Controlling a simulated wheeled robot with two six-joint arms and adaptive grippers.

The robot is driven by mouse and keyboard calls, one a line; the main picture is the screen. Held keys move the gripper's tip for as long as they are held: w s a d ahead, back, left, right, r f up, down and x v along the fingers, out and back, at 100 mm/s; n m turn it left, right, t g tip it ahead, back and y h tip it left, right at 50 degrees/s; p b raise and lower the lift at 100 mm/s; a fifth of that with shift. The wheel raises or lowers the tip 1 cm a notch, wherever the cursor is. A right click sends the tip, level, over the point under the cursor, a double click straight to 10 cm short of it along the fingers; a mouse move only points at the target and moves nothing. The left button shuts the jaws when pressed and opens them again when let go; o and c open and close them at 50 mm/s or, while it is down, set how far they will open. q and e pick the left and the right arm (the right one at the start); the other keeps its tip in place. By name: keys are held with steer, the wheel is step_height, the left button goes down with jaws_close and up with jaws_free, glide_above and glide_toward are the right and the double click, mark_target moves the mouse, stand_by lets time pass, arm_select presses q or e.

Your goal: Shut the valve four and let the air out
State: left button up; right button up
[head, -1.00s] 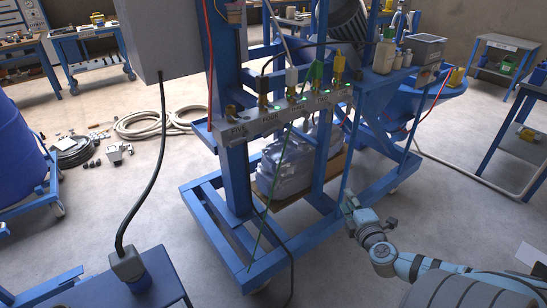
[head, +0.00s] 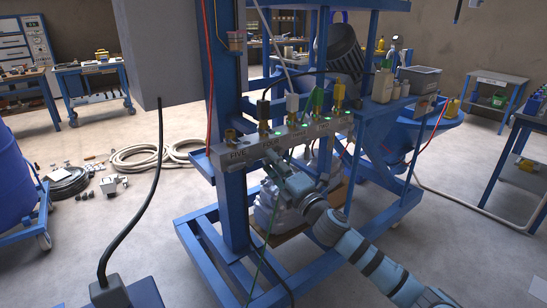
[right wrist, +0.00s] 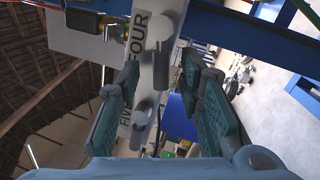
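The grey manifold (head: 222,157) on the blue frame carries labels FIVE and FOUR at its left end. Brass fittings stand on top, and a black-hosed plug (head: 263,108) is above FOUR. In the right wrist view the FOUR label (right wrist: 139,36) lies beside a grey cylindrical valve handle (right wrist: 161,62). My right gripper (head: 269,164) is at the manifold's front, just below FOUR. In the right wrist view its fingers (right wrist: 160,72) are spread, with the handle between them; contact cannot be told. The gripper partly hides the manifold in the head view. My left gripper is out of view.
White, green and yellow plugs sit along the manifold to the right, with small green lights beside them. A clear-wrapped load (head: 265,206) sits low in the frame behind my right arm. A dark cable (head: 160,190) hangs at front left.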

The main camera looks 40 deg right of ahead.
steer(key=shift+w, duration=0.25)
jaws_close()
steer(key=m+p, duration=0.1)
steer(key=r+m+h, duration=0.1)
steer(key=m, duration=0.1)
steer(key=shift+a+m+p, duration=0.1)
steer(key=shift+m+p, duration=0.2)
steer(key=shift+p, duration=0.1)
jaws_free()
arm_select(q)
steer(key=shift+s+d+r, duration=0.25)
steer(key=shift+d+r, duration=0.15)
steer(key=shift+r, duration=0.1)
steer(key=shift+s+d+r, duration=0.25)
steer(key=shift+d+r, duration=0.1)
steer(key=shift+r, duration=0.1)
arm_select(e)
steer(key=v, duration=1.2)
steer(key=shift+r, duration=0.2)
